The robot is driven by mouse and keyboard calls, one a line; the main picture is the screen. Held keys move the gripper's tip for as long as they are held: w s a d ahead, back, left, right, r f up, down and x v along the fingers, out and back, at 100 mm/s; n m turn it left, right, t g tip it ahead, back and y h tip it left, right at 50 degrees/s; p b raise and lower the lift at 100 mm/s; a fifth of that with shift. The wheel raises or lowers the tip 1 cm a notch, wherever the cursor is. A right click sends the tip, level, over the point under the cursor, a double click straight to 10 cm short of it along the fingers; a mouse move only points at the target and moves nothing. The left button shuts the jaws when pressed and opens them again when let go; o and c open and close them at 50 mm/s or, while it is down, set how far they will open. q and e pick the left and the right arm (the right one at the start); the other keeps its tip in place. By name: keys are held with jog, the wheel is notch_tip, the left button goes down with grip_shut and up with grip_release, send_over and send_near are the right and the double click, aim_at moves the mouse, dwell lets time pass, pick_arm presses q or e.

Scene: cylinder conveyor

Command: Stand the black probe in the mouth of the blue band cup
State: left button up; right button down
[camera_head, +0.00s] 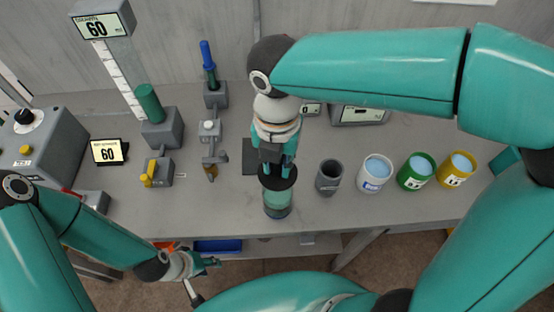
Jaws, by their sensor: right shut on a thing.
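My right gripper (278,168) points down near the middle of the bench. It is shut on a black disc-shaped piece (292,181), directly above a greenish see-through cylinder (277,206). I cannot tell whether this piece is the black probe or whether it touches the cylinder. A white cup with a blue band (373,186) stands upright to the right, with pale blue contents in its mouth. My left gripper (207,268) is low at the front left, off the bench edge, apart from these things. Its jaw opening is unclear.
A dark grey cup (328,178) stands between my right gripper and the white cup. Clamp stands (214,95) and a green cylinder (150,103) are left. Bare bench lies before the cups.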

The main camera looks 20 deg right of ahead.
aim_at(277, 179)
jog(key=shift+f+b, duration=2.15)
jog(key=shift+f, duration=0.8)
jog(key=shift+f, duration=0.1)
jog(key=shift+f+b, duration=0.45)
jog(key=shift+f, duration=0.35)
jog(key=shift+f, duration=0.1)
